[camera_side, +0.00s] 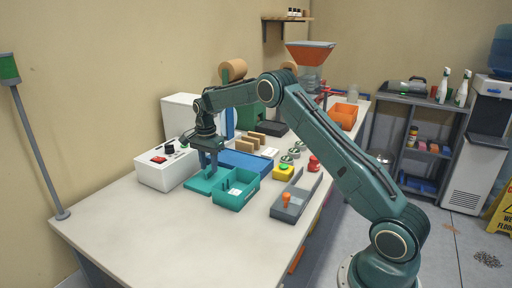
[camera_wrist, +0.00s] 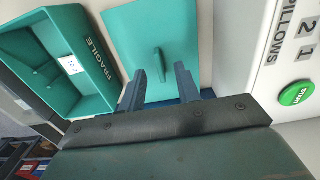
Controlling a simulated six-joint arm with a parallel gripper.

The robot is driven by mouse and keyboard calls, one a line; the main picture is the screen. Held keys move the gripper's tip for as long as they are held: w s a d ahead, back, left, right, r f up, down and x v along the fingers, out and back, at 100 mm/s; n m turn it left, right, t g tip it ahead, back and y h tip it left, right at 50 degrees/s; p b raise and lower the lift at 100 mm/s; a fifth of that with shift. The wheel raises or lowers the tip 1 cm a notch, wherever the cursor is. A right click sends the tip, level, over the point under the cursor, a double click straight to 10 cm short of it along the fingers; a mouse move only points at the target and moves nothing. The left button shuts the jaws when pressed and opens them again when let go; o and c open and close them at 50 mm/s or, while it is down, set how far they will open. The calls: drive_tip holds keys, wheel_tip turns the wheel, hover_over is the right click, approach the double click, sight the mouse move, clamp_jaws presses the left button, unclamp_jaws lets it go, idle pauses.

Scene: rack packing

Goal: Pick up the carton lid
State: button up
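The carton lid (camera_wrist: 150,28) is a flat teal plate with a small raised handle (camera_wrist: 158,61). In the side view the lid (camera_side: 203,184) lies on the table, left of the open teal carton (camera_side: 240,200). The carton (camera_wrist: 92,95) shows FRAGILE on its rim in the wrist view and has a white label inside. My gripper (camera_side: 212,170) is above the lid, pointing down. In the wrist view my gripper (camera_wrist: 158,70) is open, with its two fingers on either side of the handle in the picture. Nothing is held. The exact height gap to the handle is hard to tell.
A white control box (camera_side: 167,172) with a red button stands close at the left; its green button (camera_wrist: 296,93) shows in the wrist view. A blue tray (camera_side: 247,160) lies behind the lid. The front-left table is clear.

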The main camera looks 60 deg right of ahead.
drive_tip(key=shift+f, duration=1)
drive_tip(key=shift+c, duration=0.4)
clamp_jaws()
